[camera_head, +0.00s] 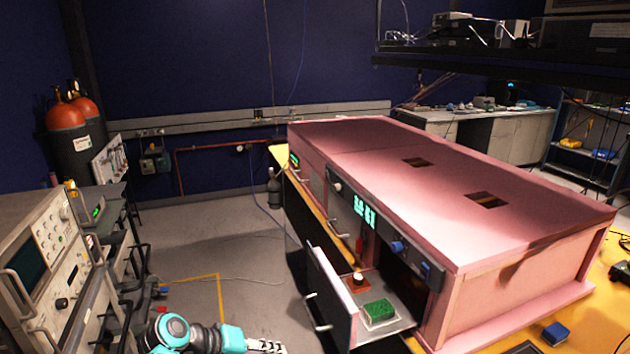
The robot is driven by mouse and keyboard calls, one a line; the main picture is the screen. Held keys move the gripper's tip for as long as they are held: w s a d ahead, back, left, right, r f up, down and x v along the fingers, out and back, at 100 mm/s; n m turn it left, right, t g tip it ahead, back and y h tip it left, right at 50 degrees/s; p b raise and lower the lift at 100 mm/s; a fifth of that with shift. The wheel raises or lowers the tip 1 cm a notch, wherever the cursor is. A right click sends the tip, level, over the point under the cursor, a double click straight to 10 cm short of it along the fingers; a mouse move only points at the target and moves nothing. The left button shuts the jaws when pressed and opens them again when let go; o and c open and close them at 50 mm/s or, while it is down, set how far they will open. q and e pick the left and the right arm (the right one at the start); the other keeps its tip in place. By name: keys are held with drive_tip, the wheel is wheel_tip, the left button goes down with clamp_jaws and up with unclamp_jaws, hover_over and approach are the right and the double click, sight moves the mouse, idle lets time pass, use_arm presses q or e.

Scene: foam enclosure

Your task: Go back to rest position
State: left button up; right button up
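My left arm comes in at the bottom, left of the middle. My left gripper (266,346) is at the bottom edge, left of and apart from the open drawer of the pink enclosure (400,165). It is partly cut off by the frame edge, and its fingers are too small to tell open from shut. My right gripper is not in view.
The drawer (333,290) is pulled out from the enclosure's front. In it are a green item on a white block (379,312) and a small dark, white-topped item (358,280). An instrument rack (45,265) stands left. Grey floor (225,240) is open between.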

use_arm(q)
drive_tip(key=s+a+f+m+t+y, duration=0.1)
drive_tip(key=s+a+y, duration=0.2)
drive_tip(key=s, duration=0.3)
drive_tip(key=s+a+f+m+t+y, duration=0.1)
drive_tip(key=s+a+m+y, duration=0.1)
drive_tip(key=s+a+y, duration=0.2)
drive_tip(key=shift+s+a+m, duration=0.3)
drive_tip(key=shift+s, duration=0.8)
